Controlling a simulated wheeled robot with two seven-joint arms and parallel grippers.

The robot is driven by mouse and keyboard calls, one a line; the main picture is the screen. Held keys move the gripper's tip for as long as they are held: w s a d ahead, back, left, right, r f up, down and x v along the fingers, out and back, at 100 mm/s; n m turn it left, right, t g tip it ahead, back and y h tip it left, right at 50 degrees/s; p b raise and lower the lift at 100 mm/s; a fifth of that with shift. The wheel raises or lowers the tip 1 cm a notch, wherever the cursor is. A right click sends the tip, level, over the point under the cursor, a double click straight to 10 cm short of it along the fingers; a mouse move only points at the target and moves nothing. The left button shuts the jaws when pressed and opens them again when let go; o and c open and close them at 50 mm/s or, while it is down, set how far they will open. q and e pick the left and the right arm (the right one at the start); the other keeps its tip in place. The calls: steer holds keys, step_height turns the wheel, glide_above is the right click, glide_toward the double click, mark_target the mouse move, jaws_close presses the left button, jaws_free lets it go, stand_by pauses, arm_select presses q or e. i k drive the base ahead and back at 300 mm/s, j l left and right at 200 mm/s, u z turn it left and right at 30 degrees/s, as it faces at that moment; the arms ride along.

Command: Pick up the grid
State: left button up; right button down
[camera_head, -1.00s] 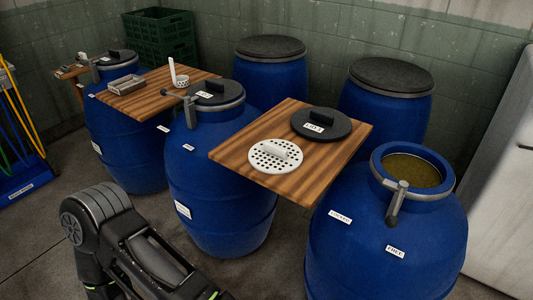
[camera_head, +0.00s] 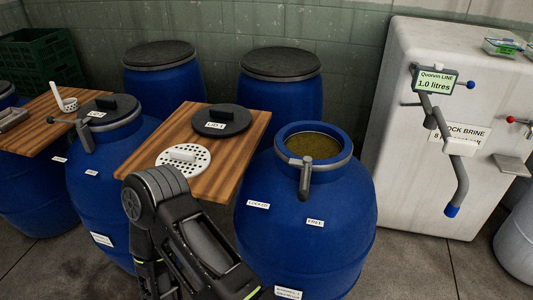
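The grid, a white perforated disc (camera_head: 196,157) with a raised bar handle, lies flat on the wooden board (camera_head: 185,130) in the middle left. My arm link stands in front of the board and comes close to the disc's lower edge in the picture; I cannot tell whether they touch. A black lid (camera_head: 222,120) with a label lies behind the disc on the same board. The open blue barrel (camera_head: 305,225) stands right of the board, filled with a brownish content (camera_head: 314,146). Neither gripper is in view.
A closed blue barrel (camera_head: 85,185) stands to the left, with another wooden board (camera_head: 50,120) holding a small white strainer (camera_head: 68,103). Two dark-lidded barrels stand behind. A pale tank (camera_head: 395,130) with a display (camera_head: 434,84) and spout (camera_head: 459,185) stands at right.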

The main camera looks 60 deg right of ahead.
mark_target(192, 159)
steer(key=z, duration=2.35)
